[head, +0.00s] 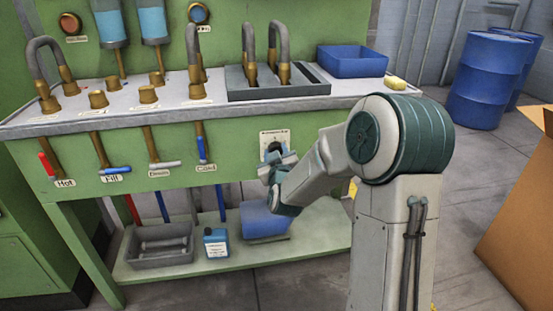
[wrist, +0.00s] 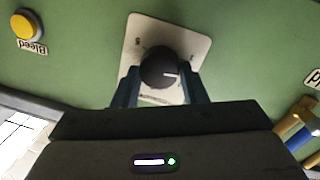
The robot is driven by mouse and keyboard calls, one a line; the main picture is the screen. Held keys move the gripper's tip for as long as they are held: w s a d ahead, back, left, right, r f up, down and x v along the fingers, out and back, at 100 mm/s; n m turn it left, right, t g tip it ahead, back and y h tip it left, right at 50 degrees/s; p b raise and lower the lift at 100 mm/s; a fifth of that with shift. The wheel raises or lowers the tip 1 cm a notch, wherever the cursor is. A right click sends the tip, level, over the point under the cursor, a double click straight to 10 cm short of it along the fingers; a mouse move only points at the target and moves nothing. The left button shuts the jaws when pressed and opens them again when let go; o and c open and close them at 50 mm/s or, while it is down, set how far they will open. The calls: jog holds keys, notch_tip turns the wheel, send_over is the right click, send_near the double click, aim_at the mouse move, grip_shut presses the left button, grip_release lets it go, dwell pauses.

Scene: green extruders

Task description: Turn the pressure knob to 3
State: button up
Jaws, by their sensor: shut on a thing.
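The pressure knob (wrist: 158,68) is a black round dial with a white pointer mark, set on a pale square plate (wrist: 187,40) on the green panel.
A yellow Bleed button (wrist: 27,25) sits on the same panel. Left of my gripper are the Cold lever (head: 201,148) and other labelled levers. A blue bin (head: 262,222) stands on the lower shelf below my gripper. A blue tray (head: 352,62) is on the countertop above.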

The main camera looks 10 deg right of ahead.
jog(key=m+b, duration=0.2)
jog(key=m, duration=0.4)
jog(key=m+y+b, duration=0.1)
jog(key=m+b, duration=0.2)
jog(key=m, duration=0.3)
jog(key=m+y+b, duration=0.1)
jog(key=m+b, duration=0.2)
jog(key=m, duration=0.3)
jog(key=shift+d, duration=0.4)
jog(key=shift+m, duration=0.4)
jog(key=o, duration=1)
jog(key=shift+f, duration=0.1)
jog(key=shift+c, duration=0.2)
